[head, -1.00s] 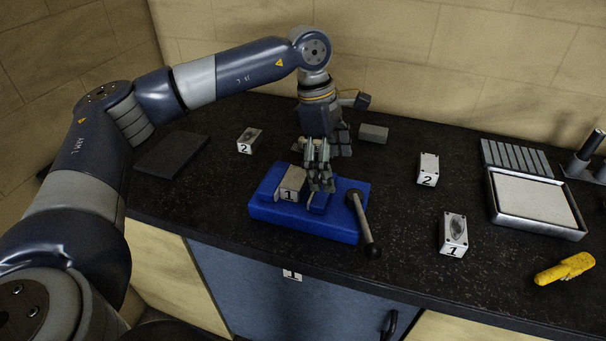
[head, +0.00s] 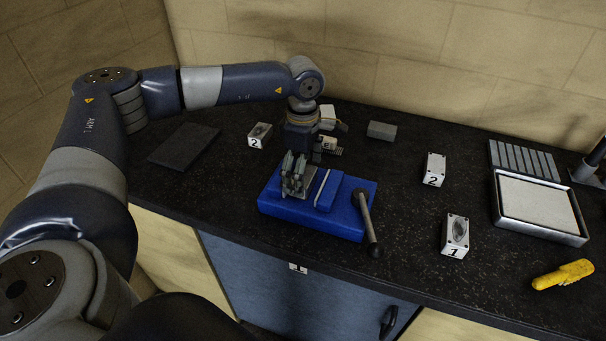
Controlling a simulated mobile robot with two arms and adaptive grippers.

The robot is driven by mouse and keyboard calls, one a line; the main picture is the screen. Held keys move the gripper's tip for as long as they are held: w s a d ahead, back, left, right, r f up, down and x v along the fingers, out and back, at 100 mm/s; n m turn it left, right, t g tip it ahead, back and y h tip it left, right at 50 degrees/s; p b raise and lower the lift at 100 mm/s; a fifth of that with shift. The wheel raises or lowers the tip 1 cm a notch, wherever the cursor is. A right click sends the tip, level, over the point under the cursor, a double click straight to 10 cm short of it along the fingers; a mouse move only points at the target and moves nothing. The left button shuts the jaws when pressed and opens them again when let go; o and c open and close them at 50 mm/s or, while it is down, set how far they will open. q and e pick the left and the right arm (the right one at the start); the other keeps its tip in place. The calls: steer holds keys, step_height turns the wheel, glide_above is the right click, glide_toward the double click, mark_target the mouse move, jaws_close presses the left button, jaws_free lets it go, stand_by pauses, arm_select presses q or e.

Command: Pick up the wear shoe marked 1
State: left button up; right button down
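A grey block marked 1 (head: 455,236), with a dark oval on top, lies on the right of the dark worktop. A blue vise (head: 340,223) with a bar handle (head: 366,222) stands in the middle. My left gripper (head: 296,186) points down at the left part of the vise, left of a raised blue jaw (head: 328,189). A block marked 1 showed at that spot earlier; the gripper now covers it. I cannot tell whether the fingers are shut on it. My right gripper is not in view.
Blocks marked 2 lie back left (head: 260,135) and right of centre (head: 434,169). A plain grey block (head: 381,131) lies at the back, a dark pad (head: 184,146) at left. A metal-rimmed tray (head: 500,213), a slotted plate (head: 524,160) and a yellow object (head: 563,275) are at right.

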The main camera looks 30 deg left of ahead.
arm_select(q)
steer(key=shift+f, duration=0.7)
jaws_close()
steer(key=shift+w+r, duration=0.1)
steer(key=shift+r, duration=0.1)
